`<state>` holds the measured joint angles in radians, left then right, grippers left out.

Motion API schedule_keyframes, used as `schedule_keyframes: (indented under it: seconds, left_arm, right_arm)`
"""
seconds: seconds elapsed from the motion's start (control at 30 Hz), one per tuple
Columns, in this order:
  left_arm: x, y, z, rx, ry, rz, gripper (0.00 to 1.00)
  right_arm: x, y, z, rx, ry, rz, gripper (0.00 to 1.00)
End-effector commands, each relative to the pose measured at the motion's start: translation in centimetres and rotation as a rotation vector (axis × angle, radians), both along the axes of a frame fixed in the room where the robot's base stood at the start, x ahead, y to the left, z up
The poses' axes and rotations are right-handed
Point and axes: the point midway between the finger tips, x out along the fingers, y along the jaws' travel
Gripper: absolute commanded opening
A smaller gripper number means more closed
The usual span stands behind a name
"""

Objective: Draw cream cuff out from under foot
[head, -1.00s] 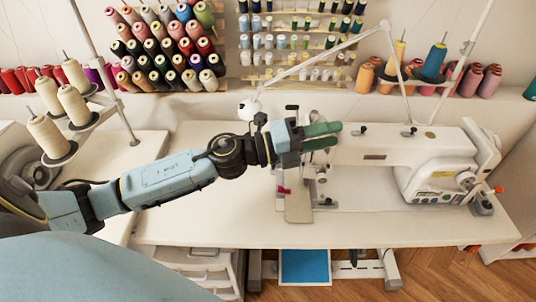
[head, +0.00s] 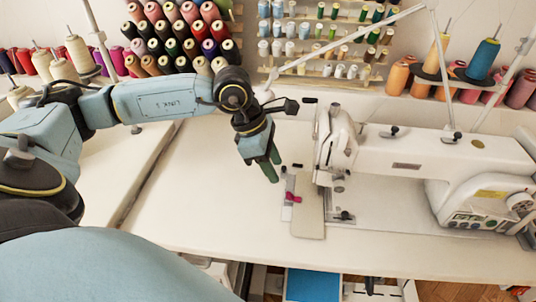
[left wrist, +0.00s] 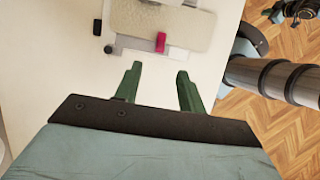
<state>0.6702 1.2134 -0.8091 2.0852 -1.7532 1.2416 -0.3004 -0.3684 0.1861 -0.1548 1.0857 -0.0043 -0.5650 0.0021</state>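A flat cream piece, which looks like the cuff (head: 308,213), lies on the white table at the left end of the sewing machine (head: 400,155). Its back end runs up to the needle and foot area (head: 335,178); the exact contact there is too small to tell. It also shows as a textured cream strip (left wrist: 165,22) at the top of the left wrist view. My left gripper (head: 273,170) points down above the table, to the left of the cuff and apart from it. Its green fingers (left wrist: 158,88) are spread and empty. My right gripper is not in view.
A small pink part (head: 293,197) sits by the cuff's left edge, also seen in the wrist view (left wrist: 161,42). Thread racks (head: 180,40) and cones (head: 485,60) stand behind. The table (head: 210,205) left of the machine is clear. A blue panel (head: 313,285) shows below.

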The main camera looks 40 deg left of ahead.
Motion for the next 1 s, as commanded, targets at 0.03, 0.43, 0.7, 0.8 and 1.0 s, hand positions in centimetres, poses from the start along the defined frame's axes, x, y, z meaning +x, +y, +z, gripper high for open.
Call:
schedule_keyframes:
  seconds: [0.03,0.43,0.7,0.8,1.0]
  left_arm:
    - [0.2,-0.4,-1.2,-0.003,0.003,-0.001,0.40]
    - [1.6,-2.7,-7.6,-0.004,0.002,0.001,0.40]
    - [1.9,-3.2,-8.9,-0.003,0.001,0.000,0.40]
    - [1.9,-3.2,-8.9,-0.002,0.000,0.001,0.40]
    - [1.9,-3.2,-8.9,-0.003,0.001,0.000,0.31]
  right_arm:
    - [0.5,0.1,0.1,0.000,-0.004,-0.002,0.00]
    - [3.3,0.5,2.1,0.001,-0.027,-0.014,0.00]
    - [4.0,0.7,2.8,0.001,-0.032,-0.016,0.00]
    - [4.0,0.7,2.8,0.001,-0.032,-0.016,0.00]
    - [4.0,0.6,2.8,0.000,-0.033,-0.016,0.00]
